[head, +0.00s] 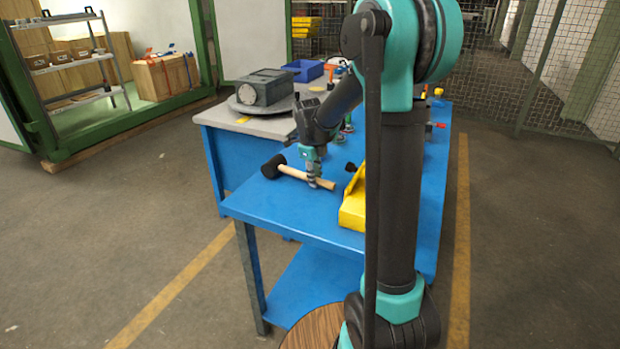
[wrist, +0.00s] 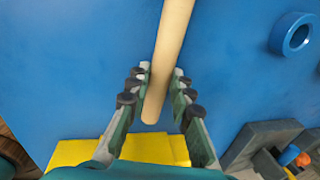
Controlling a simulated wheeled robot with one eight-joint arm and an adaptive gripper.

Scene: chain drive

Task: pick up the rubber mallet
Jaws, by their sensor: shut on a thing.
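The rubber mallet has a black head (head: 273,166) and a pale wooden handle (head: 294,173). In the head view it is at the near left part of the blue bench top, with the handle running to the right. My gripper (head: 313,184) is over the handle from above, with its fingers on either side of it. In the wrist view the handle (wrist: 170,60) runs between the fingers of my gripper (wrist: 158,92), and its end shows between them. The mallet head is outside the wrist view. I cannot tell whether the mallet touches the bench.
A yellow bin (head: 353,212) stands close to the right of the handle on the blue bench (head: 262,205). A grey gearbox-like housing (head: 264,87) sits on the grey table behind. A blue ring (wrist: 293,34) lies at the right in the wrist view. Bare bench lies in front of the mallet.

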